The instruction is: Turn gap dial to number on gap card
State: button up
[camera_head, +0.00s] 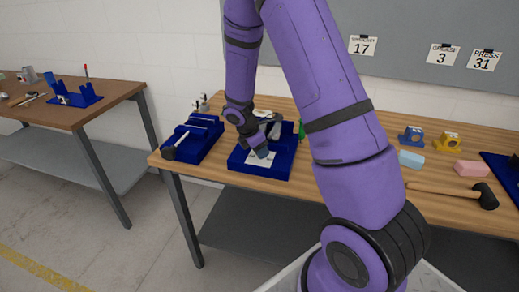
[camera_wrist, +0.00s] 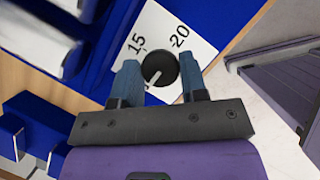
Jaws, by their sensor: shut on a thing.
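My gripper (camera_head: 262,151) is over the front of a blue fixture (camera_head: 276,172) on the wooden bench. In the wrist view its blue fingers (camera_wrist: 160,80) are shut on the black round dial knob (camera_wrist: 162,67). The knob sits on a white scale plate (camera_wrist: 185,23) with 15 and 20 readable. A pale pointer shows at the knob's lower left; the mark it points to cannot be read. The board holds cards reading 17 (camera_head: 362,46), 3 (camera_head: 441,56) and PRESS 31 (camera_head: 484,62). The small headings on the first two are hard to read.
Another blue fixture (camera_head: 193,137) stands close on the left. On the right lie a mallet (camera_head: 485,195), a light blue block (camera_head: 411,159) and a pink block (camera_head: 472,168). A second table (camera_head: 120,92) stands at the far left.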

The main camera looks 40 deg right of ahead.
jog(key=m+g, duration=0.1)
jog(key=m, duration=0.3)
jog(key=shift+w+y, duration=0.1)
jog(key=shift+y, duration=0.3)
jog(key=m+g, duration=0.1)
jog(key=m, duration=0.1)
jog(key=m+y, duration=0.1)
jog(key=m, duration=0.1)
jog(key=shift+w+m+g, duration=0.1)
jog(key=shift+m+g, duration=0.2)
jog(key=shift+g, duration=0.1)
jog(key=m, duration=0.2)
jog(key=m+y, duration=0.1)
jog(key=m, duration=0.1)
jog(key=shift+d+m+g+y, duration=0.15)
jog(key=shift+m+g+y, duration=0.15)
jog(key=shift+g, duration=0.1)
jog(key=shift+d+m+y, duration=0.1)
jog(key=shift+m+y, duration=0.7)
jog(key=shift+m, duration=1.4)
jog(key=o, duration=0.9)
